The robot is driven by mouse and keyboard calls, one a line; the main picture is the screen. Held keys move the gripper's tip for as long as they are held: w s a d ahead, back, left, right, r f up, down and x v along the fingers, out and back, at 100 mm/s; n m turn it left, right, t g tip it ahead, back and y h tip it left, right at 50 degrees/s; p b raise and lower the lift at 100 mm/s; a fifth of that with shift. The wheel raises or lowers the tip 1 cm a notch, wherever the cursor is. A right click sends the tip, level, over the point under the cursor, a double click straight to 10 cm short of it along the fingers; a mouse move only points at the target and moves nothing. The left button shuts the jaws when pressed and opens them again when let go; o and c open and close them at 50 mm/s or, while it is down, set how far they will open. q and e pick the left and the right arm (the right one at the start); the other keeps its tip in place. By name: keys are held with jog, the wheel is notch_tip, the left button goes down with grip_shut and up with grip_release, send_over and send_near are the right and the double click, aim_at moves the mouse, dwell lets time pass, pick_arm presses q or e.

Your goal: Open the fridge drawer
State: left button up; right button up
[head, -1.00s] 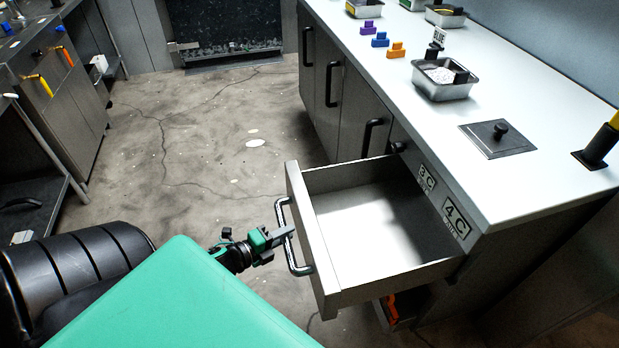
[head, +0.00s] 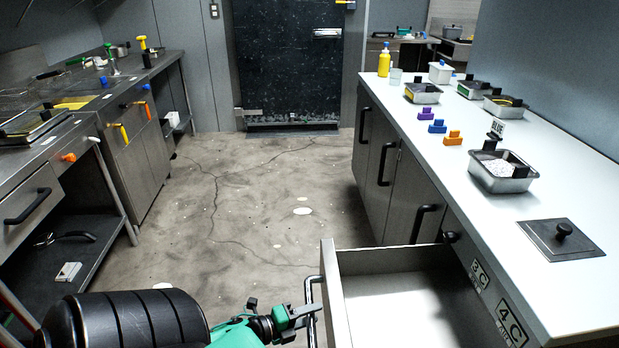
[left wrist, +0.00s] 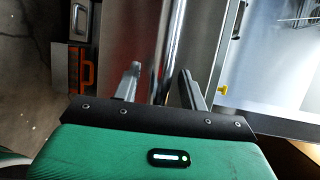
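The fridge drawer (head: 400,262) in the right-hand counter is pulled out, and its pale inside looks empty. Its front panel (head: 335,290) carries a metal bar handle (head: 311,300), cut off by the lower picture edge. My left gripper (head: 305,312) is at this handle. In the left wrist view the handle bar (left wrist: 166,50) runs between the two fingers of my left gripper (left wrist: 160,85). The fingers stand apart, with a gap beside the bar, so they look open around it. My right gripper is not in view.
The white counter (head: 560,200) carries a steel pan (head: 503,175), a lidded inset (head: 562,240) and coloured blocks (head: 438,127). Labels 3C and 4C are on the counter side. A workbench (head: 60,140) stands at left. The floor between (head: 270,210) is clear.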

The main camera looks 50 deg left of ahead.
pick_arm(q)
jog(key=shift+s, duration=0.15)
jog(key=v, duration=1.3)
jog(key=shift+s, duration=0.3)
jog(key=shift+r, duration=0.1)
